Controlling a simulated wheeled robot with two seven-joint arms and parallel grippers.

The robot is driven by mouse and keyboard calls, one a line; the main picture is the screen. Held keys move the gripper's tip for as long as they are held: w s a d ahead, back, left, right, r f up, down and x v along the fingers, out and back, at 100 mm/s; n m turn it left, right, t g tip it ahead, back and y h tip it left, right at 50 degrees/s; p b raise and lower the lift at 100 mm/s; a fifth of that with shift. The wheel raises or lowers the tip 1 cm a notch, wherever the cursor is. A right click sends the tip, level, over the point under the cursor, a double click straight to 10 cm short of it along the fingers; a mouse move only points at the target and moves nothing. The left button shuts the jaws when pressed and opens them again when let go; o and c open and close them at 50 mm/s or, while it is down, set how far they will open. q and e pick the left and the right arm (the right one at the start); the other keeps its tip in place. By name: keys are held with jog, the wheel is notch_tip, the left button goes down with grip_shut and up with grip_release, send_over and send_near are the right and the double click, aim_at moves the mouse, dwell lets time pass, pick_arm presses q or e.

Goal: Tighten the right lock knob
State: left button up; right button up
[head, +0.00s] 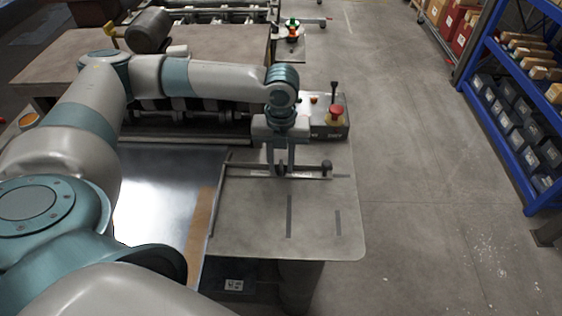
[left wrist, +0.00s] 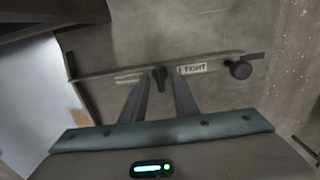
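A dark, narrow lock knob (left wrist: 160,77) stands on a thin bar (left wrist: 105,72) above the grey table plate. A "TIGHT" label (left wrist: 192,69) is to its right, and a blurred label is to its left. My left gripper (left wrist: 161,82) is open, with one finger on each side of the knob and a small gap showing at each side. In the head view my left gripper (head: 281,168) points down at the bar. A round black knob (left wrist: 239,69) sits at the bar's right end, clear of the fingers; it also shows in the head view (head: 326,165). My right gripper is out of view.
A control box (head: 328,128) with a red emergency button (head: 337,110) stands just behind the bar. A shiny metal sheet (head: 165,190) lies to the left. The plate (head: 263,222) in front is clear. A blue shelf (head: 480,100) stands far right across open floor.

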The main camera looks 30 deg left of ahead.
aim_at(281, 166)
pick_arm(q)
jog(key=shift+r, duration=0.1)
notch_tip(281, 166, up, 17)
jog(key=b, duration=0.2)
jog(key=shift+b, duration=0.4)
jog(key=shift+r, duration=0.1)
dwell(0.5)
